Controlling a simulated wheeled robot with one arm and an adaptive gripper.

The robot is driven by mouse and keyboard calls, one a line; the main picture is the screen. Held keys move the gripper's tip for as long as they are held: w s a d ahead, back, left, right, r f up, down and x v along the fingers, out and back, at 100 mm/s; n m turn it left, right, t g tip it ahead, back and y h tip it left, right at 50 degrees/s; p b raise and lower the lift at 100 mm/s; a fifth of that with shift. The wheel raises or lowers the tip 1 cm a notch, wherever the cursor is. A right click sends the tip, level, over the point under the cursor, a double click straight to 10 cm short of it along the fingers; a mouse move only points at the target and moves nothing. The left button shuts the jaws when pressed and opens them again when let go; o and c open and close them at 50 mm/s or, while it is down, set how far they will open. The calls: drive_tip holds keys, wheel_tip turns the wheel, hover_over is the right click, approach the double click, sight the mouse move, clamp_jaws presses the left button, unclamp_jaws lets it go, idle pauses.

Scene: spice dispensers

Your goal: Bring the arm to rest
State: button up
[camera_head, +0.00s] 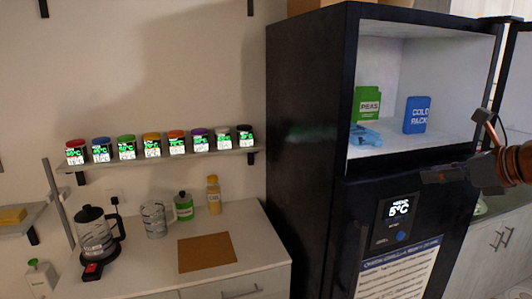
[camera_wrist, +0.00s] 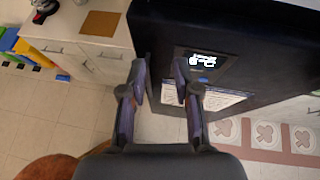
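My gripper (camera_wrist: 160,85) shows in the wrist view with its two fingers apart and nothing between them. It hangs in front of the dark fridge (camera_wrist: 245,30), whose display lies beyond the fingertips. In the head view my arm (camera_head: 505,165) reaches in from the right edge, and the gripper end (camera_head: 440,175) is in front of the fridge, just below its open upper compartment. The fingers are hard to make out in that view.
The fridge compartment (camera_head: 455,55) holds a green peas bag (camera_head: 367,103) and a blue cold pack (camera_head: 416,115). Several spice dispensers (camera_head: 152,145) line a wall shelf. A kettle (camera_head: 95,233), a glass jug (camera_head: 154,219), bottles and a brown board (camera_head: 206,252) stand on the counter.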

drive_tip(key=s+a+f+n+g, duration=0.4)
drive_tip(key=a+f+n, duration=0.3)
drive_tip(key=a, duration=0.3)
drive_tip(key=s+a+f+n+g, duration=0.3)
drive_tip(key=a+f+n, duration=0.45)
drive_tip(key=a, duration=0.25)
drive_tip(key=s+f+n+g+h, duration=0.2)
drive_tip(key=s+f+n+g, duration=0.1)
drive_tip(key=s+f+n, duration=0.3)
drive_tip(key=s+a+f+n+g+h, duration=0.1)
drive_tip(key=s+f+n, duration=0.6)
drive_tip(key=s, duration=0.8)
drive_tip(key=n+g+h, duration=0.1)
drive_tip(key=n+g, duration=0.1)
drive_tip(key=n, duration=0.1)
drive_tip(key=shift+a+f+h, duration=0.25)
drive_tip(key=shift+a+h, duration=0.05)
drive_tip(key=shift+n, duration=0.25)
